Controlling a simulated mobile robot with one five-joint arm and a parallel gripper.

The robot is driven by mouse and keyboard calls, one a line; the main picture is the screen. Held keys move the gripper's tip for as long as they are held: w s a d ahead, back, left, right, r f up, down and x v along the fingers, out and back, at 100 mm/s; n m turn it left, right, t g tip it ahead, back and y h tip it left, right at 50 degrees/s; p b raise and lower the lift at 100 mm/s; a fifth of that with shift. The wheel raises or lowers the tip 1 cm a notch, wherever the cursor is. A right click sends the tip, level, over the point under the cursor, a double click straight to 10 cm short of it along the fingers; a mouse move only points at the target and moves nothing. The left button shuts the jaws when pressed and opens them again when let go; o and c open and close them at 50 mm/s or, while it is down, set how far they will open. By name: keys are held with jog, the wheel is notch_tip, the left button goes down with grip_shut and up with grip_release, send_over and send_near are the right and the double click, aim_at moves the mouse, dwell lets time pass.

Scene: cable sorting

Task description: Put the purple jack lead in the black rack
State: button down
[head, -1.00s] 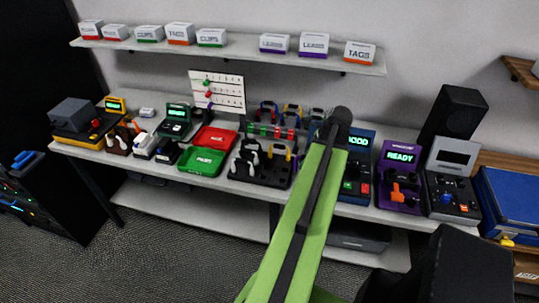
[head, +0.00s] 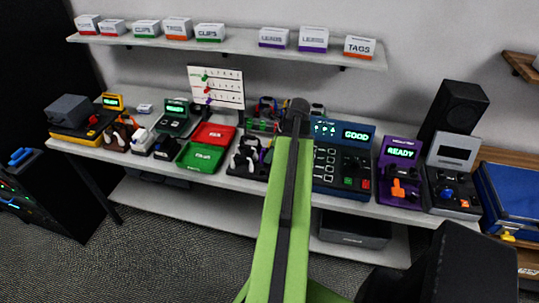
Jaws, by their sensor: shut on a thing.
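My green arm rises from the bottom of the head view to a dark joint. The parts beyond that joint, with my gripper, are hidden behind it, so I cannot see the jaws or what they hold. A low black rack (head: 236,171) stands at the middle of the bench, with white and dark pieces upright in it. Its right part is hidden by my arm. I cannot make out the purple jack lead.
Left of the rack are a green tray (head: 200,158) and a red tray (head: 213,134). Right of my arm stand a blue tester reading GOOD (head: 343,157) and a purple device reading READY (head: 400,173). A shelf (head: 230,45) with labelled boxes hangs above.

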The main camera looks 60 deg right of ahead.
jog(key=shift+f+b, duration=1.8)
jog(key=shift+f, duration=0.35)
jog(key=shift+f, duration=0.1)
jog(key=shift+f+b, duration=0.35)
jog(key=shift+b, duration=0.1)
jog(key=shift+f+b, duration=0.3)
jog(key=shift+b, duration=0.05)
jog(key=shift+f, duration=0.15)
jog(key=c, duration=1.3)
grip_release()
jog(key=shift+o, duration=0.3)
